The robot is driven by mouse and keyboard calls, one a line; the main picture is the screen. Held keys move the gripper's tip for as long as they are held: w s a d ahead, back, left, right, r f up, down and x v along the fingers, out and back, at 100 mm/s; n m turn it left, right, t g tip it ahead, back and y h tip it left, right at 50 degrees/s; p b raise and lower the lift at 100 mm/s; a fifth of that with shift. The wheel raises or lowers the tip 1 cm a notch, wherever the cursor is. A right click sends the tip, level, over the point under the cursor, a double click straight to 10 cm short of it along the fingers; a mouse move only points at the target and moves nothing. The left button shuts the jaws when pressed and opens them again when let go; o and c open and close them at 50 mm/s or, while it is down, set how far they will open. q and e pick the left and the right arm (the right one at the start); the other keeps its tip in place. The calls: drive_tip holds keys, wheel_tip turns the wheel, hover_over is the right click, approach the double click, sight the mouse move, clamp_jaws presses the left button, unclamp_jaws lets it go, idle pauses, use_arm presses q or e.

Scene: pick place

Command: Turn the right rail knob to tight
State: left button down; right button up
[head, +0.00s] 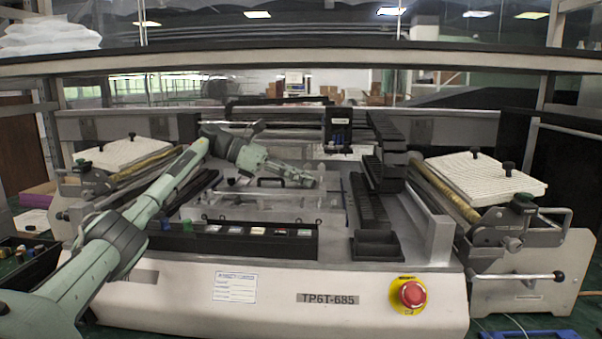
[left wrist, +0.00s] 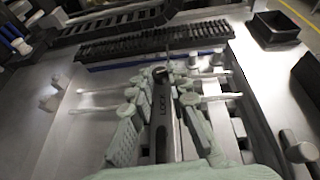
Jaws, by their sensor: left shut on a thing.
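My left arm comes in from the left in the head view and reaches over the machine's deck. Its gripper (head: 308,181) is low over the clear fixture in the middle. In the head view the knob is too small and covered to make out. My right gripper is not in view.
Metal rails with rods (left wrist: 92,108) lie beside the fingers. A black toothed strip (left wrist: 140,45) and an open black bin (left wrist: 275,27) lie beyond.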

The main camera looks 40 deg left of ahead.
use_arm(q)
drive_tip(key=shift+f+g, duration=0.2)
drive_tip(key=shift+g, duration=0.1)
drive_tip(key=c, duration=1.4)
unclamp_jaws()
drive_tip(key=shift+c, duration=0.2)
drive_tip(key=shift+r, duration=0.1)
drive_tip(key=shift+h, duration=0.3)
drive_tip(key=v, duration=1)
drive_tip(key=shift+s+a+r, duration=0.15)
drive_tip(key=shift+a+r, duration=0.1)
drive_tip(key=shift+a, duration=0.05)
drive_tip(key=shift+s+a+r, duration=0.15)
drive_tip(key=shift+s+a, duration=0.25)
drive_tip(key=shift+a, duration=0.1)
